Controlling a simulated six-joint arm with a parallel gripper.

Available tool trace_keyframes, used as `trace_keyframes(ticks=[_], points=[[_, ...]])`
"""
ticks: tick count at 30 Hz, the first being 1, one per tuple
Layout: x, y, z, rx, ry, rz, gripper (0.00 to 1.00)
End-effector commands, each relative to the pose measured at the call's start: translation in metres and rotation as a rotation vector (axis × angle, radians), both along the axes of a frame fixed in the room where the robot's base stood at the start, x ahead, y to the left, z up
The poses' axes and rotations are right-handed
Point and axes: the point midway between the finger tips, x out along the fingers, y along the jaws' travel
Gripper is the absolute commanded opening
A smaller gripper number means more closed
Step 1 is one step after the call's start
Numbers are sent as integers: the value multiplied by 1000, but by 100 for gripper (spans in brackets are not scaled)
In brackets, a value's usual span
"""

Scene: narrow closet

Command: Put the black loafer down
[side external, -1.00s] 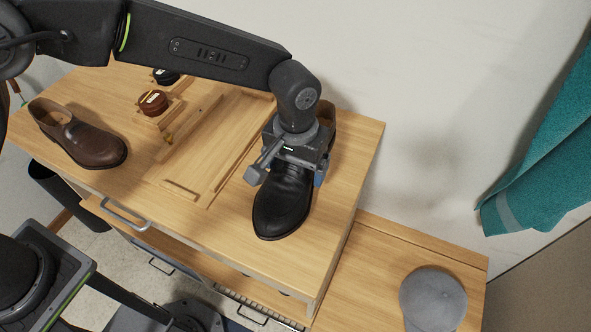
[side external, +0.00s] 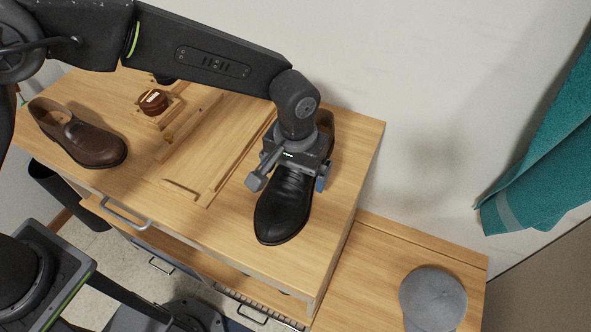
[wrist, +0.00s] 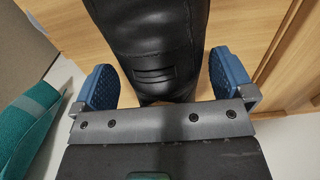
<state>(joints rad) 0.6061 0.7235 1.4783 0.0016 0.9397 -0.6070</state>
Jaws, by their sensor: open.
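The black loafer (side external: 284,207) sits upright on the right part of the wooden cabinet top, its toe toward the front edge. My gripper (side external: 291,180) is over the loafer's rear half and hides part of it in the side view. In the wrist view, the loafer (wrist: 152,50) lies between the two blue finger pads of my gripper (wrist: 164,84). The fingers are open, with a visible gap on each side of the shoe.
A brown shoe (side external: 78,138) stands at the left of the cabinet top (side external: 232,232). A wooden tray (side external: 185,187) and a dark red tin (side external: 153,102) lie between the shoes. A grey round object (side external: 433,298) is on the lower surface at right. A teal towel (side external: 545,150) hangs at right.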

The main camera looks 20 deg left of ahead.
Motion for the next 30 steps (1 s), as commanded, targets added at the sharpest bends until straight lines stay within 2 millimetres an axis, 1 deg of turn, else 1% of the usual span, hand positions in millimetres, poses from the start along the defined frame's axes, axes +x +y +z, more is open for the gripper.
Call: trace_keyframes(ticks=[5, 9, 12, 15, 18, 21, 30], points=[[1, -1, 33, -4, -5, 0, 100], [0, 0, 64, -3, -4, 0, 100], [0, 0, 83, -3, -4, 0, 100], [0, 0, 98, -2, -3, 0, 100], [0, 0, 109, -1, -2, 0, 100], [0, 0, 114, -1, -1, 0, 100], [0, 2, 118, -2, -3, 1, 100]])
